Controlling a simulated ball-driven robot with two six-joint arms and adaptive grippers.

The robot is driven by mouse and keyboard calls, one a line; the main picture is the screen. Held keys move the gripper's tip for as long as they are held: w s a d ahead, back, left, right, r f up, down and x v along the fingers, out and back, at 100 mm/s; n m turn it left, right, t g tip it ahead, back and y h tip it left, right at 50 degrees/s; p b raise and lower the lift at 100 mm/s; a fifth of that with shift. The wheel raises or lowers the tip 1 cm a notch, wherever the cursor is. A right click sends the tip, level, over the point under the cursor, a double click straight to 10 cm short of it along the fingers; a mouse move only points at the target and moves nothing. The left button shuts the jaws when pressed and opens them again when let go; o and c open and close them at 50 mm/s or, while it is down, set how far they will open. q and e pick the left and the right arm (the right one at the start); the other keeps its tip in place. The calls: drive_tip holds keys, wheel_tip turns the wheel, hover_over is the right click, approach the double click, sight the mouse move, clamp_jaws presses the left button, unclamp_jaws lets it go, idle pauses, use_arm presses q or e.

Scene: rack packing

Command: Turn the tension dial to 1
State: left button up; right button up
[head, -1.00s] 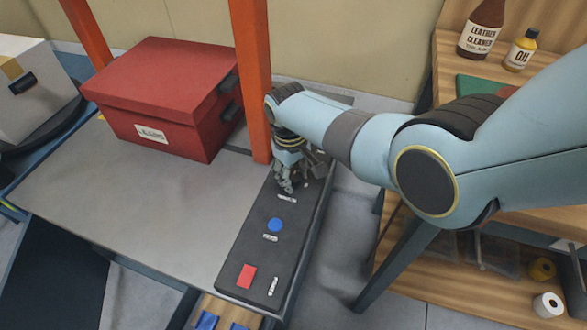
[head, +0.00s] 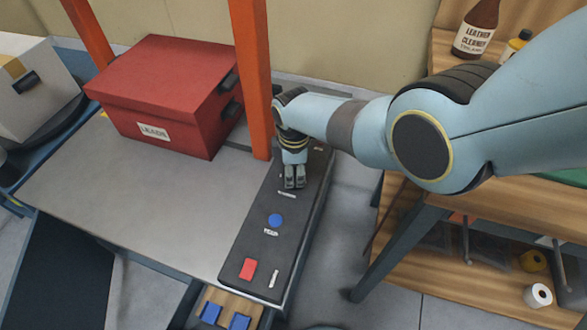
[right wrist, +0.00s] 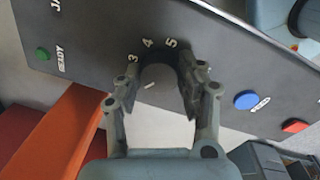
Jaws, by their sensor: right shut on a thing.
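The tension dial (right wrist: 163,73) shows in the right wrist view as a round grey knob with a small white mark, between my fingers. The white numbers 3, 4 and 5 curve along its far edge; other numbers, including 1, are hidden. My right gripper (right wrist: 160,105) is shut on the dial, one finger on each side. In the head view my right gripper (head: 294,182) points down onto the far part of the dark control panel (head: 253,237) and hides the dial. My left gripper is not in view.
The panel carries a blue button (head: 275,220), a red button (head: 248,268) and a green button (right wrist: 42,54) by the word READY. An orange post (head: 252,85) stands close beside my right gripper. A red box (head: 165,95) sits on the grey table (head: 130,205).

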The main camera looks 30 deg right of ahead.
drive_tip(key=n, duration=0.6)
drive_tip(key=shift+y, duration=0.3)
drive_tip(key=shift+n, duration=0.4)
drive_tip(key=o, duration=1.1)
drive_tip(key=shift+o, duration=0.2)
wheel_tip(320, 180, up, 12)
drive_tip(key=shift+s, duration=0.35)
drive_tip(key=shift+d, duration=0.1)
